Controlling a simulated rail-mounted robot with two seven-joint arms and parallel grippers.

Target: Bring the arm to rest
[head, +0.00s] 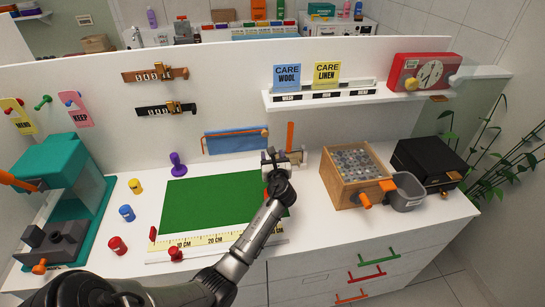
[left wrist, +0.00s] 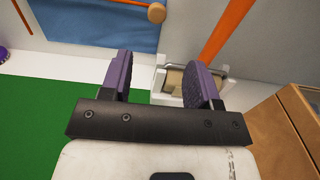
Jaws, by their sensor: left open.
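My left arm reaches up from the lower left in the head view. Its gripper (head: 272,157) is over the far right part of the green mat (head: 205,205), near the back wall. In the left wrist view the two purple-padded fingers (left wrist: 165,82) stand apart with nothing between them. A white holder with a roll (left wrist: 178,82) lies just beyond the right finger; contact cannot be told. My right gripper is in neither view.
A blue cloth (head: 235,141) hangs behind the gripper. An orange stick (head: 290,136) stands beside it. A wooden box (head: 345,190) is to the right. Red, blue and yellow knobs and a teal machine (head: 50,160) are left. The ruler (head: 200,241) edges the mat.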

